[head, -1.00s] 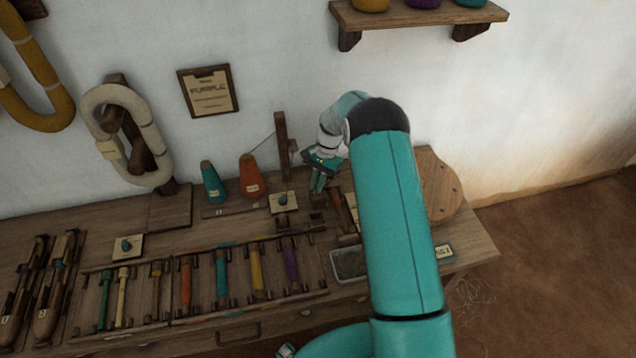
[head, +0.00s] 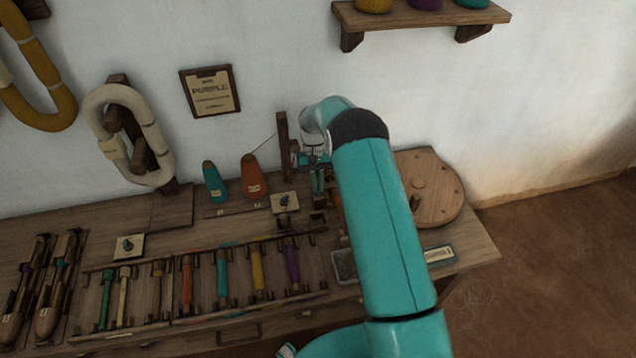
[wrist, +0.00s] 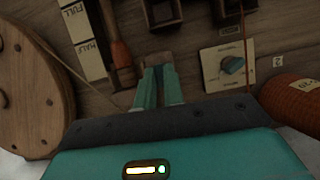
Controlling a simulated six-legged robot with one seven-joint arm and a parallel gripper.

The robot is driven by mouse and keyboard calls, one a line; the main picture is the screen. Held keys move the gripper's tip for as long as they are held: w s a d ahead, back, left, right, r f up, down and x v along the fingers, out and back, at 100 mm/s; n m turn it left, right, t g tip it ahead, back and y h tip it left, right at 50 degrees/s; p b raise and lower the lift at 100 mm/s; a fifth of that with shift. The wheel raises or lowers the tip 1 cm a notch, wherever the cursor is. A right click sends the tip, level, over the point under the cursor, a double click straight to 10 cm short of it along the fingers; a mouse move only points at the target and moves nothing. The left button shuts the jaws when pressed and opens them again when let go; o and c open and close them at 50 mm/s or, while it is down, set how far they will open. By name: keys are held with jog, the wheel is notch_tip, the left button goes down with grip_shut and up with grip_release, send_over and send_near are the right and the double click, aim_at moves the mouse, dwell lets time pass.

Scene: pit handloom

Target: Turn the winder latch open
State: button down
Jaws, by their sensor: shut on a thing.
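My gripper (wrist: 159,82) points down at the bench, its teal fingers close together. It is shut on a small brown piece (wrist: 157,58), mostly hidden by the fingertips; it appears to be the winder latch, though its exact turn cannot be told. In the head view my gripper (head: 317,184) is beside the dark upright winder post (head: 283,145), partly hidden by my arm. The piece between the fingers cannot be made out there.
A pale plate with a teal knob (wrist: 232,66) lies right of the fingers. An orange cone (wrist: 293,103) stands farther right. A round wooden disc (wrist: 28,95) is at left. A red-brown wooden-handled tool (wrist: 121,55) and small open boxes (wrist: 160,12) are close by.

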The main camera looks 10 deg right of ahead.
jog(key=shift+n, duration=0.3)
jog(key=c, duration=1.5)
grip_release()
jog(key=v, duration=1.4)
jog(key=shift+a, duration=0.15)
jog(key=shift+s, duration=0.1)
